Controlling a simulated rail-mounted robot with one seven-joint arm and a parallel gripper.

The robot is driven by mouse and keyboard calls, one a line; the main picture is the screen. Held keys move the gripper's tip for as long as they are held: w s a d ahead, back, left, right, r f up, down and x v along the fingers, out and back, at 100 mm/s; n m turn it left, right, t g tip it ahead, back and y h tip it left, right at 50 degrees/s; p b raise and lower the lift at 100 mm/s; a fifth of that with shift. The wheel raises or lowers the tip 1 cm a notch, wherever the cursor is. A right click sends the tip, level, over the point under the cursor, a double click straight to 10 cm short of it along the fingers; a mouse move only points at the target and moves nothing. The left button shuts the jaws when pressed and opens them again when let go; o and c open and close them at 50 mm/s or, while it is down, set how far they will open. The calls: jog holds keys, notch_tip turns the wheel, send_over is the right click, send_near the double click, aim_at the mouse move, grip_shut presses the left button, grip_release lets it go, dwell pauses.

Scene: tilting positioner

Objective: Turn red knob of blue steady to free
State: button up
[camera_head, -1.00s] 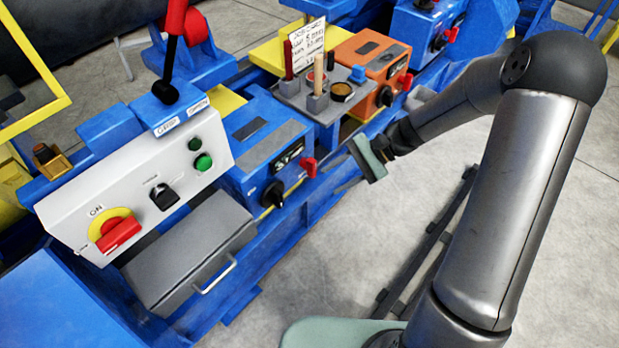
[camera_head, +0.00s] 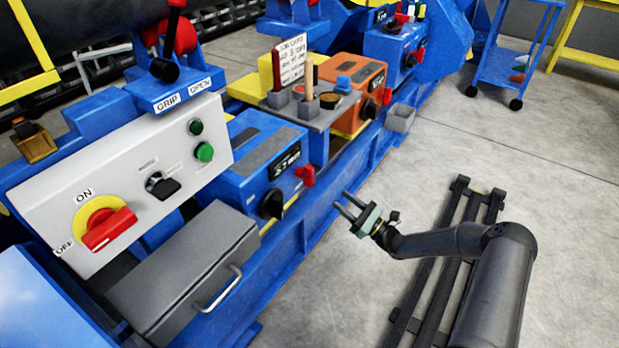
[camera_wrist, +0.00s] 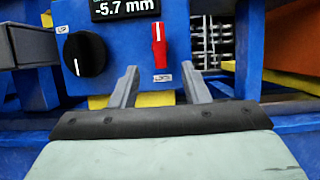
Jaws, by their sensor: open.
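The blue steady (camera_head: 250,150) is a blue box with a display on its front. Its red knob (camera_head: 305,175) sits on the right of that front. In the wrist view the red knob (camera_wrist: 158,45) stands upright with a white line on it, above a small label too blurred to read. My gripper (camera_head: 345,203) is open and empty, in front of the box and apart from it. In the wrist view its two fingers (camera_wrist: 159,72) point at the box, just below the red knob and on either side of it.
A black knob (camera_wrist: 84,53) is left of the red knob, under a display (camera_wrist: 125,8) reading -5.7 mm. An orange box (camera_head: 357,85) with its own red knob stands farther back. A grey drawer box (camera_head: 180,270) is at lower left. The floor (camera_head: 420,160) beside my gripper is clear.

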aim_at(313, 177)
jog(key=b+x, duration=0.2)
jog(key=x, duration=1.2)
jog(key=shift+a+f+b, duration=0.1)
jog(key=shift+a+b, duration=0.1)
jog(key=shift+b, duration=0.15)
jog(key=c, duration=0.9)
